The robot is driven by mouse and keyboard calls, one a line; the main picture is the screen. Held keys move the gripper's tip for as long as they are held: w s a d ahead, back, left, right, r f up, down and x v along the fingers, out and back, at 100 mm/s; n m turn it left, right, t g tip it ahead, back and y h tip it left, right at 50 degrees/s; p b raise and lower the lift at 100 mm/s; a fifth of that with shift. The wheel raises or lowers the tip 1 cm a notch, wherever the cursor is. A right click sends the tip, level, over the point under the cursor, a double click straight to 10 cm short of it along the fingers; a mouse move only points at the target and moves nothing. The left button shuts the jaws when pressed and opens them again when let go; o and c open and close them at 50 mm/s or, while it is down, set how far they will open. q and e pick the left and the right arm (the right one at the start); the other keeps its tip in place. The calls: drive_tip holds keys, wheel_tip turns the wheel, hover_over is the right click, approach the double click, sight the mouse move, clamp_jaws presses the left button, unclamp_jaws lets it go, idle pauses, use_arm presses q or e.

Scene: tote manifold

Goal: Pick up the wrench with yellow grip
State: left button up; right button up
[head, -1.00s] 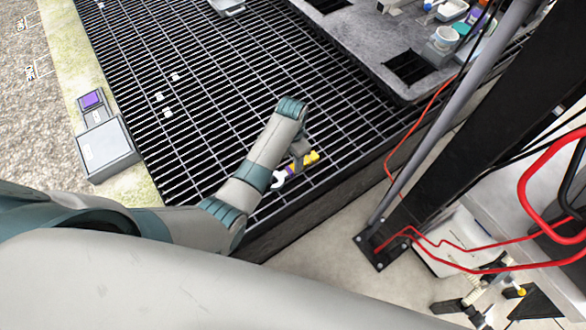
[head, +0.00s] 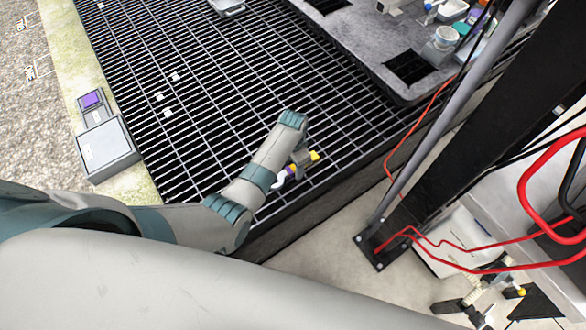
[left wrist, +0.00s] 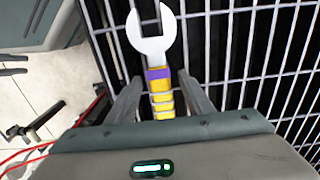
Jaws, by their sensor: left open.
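The wrench lies on the black grating, showing a white open-ended head, a purple band and a yellow grip (head: 315,156). In the left wrist view the wrench (left wrist: 160,78) points its head away from the gripper. My left gripper (head: 301,158) is over the wrench and hides the middle of its grip in the head view. In the left wrist view the gripper (left wrist: 160,88) is open, with one finger on each side of the yellow grip. The grip's near end is hidden behind the gripper body. My right gripper is not in view.
The grating (head: 200,90) is clear around the wrench except for small white pieces. A grey box (head: 106,147) stands at its left edge. A grey worktop (head: 365,60) with containers is at the upper right. A dark post (head: 470,150) with red cables stands right.

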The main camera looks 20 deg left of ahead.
sight(293, 167)
use_arm(q)
clamp_jaws()
drive_tip(key=shift+r, duration=0.15)
